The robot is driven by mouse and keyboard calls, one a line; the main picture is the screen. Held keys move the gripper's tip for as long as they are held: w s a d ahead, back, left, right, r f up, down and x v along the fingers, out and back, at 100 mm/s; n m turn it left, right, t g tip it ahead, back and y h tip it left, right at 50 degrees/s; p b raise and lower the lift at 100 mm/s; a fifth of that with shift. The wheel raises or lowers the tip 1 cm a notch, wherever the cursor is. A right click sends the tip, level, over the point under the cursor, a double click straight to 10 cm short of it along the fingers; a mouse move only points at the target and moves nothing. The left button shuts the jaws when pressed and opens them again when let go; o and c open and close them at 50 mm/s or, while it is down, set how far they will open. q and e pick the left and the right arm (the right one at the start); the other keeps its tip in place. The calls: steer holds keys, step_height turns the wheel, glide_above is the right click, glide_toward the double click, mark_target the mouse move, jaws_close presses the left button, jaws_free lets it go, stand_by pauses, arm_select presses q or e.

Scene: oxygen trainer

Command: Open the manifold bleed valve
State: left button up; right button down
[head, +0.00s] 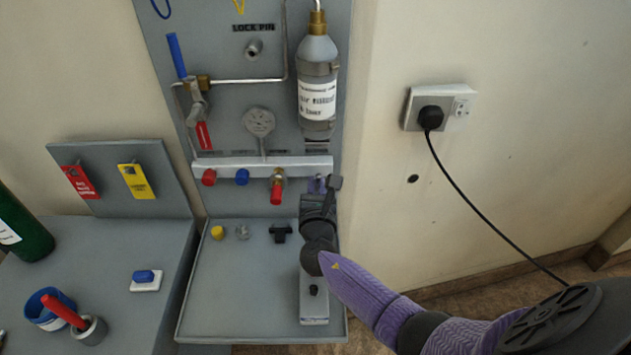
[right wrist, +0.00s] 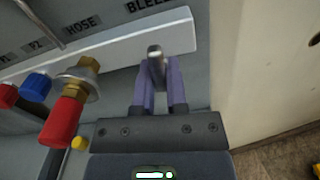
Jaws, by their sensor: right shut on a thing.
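The manifold (head: 250,165) is a pale bar across the grey panel, with a red knob (head: 209,177), a blue knob (head: 242,177) and a brass fitting with a red end (head: 277,190) along it. My right gripper (head: 318,184) is at the manifold's right end. In the right wrist view its purple fingers (right wrist: 159,90) are shut on the small metal bleed valve (right wrist: 155,55), under a partly cut-off label starting "BLEE". The fingers hide most of the valve, so I cannot tell its turn position. My left gripper is not in view.
A gauge (head: 259,122) and a labelled cylinder (head: 317,90) are above the manifold. A grey shelf (head: 260,290) below holds small caps and a black part. A wall socket (head: 440,108) with a plug and cable is at the right. A side table with cups is at the left.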

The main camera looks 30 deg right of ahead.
steer(key=shift+f+n, duration=0.1)
steer(key=shift+n, duration=0.7)
steer(key=shift+s+p, duration=0.1)
steer(key=shift+p, duration=0.2)
steer(key=c, duration=0.7)
jaws_free()
steer(key=shift+o, duration=0.2)
steer(key=p+v, duration=0.2)
steer(key=v, duration=0.7)
steer(key=shift+s, duration=0.4)
steer(key=shift+a, duration=0.15)
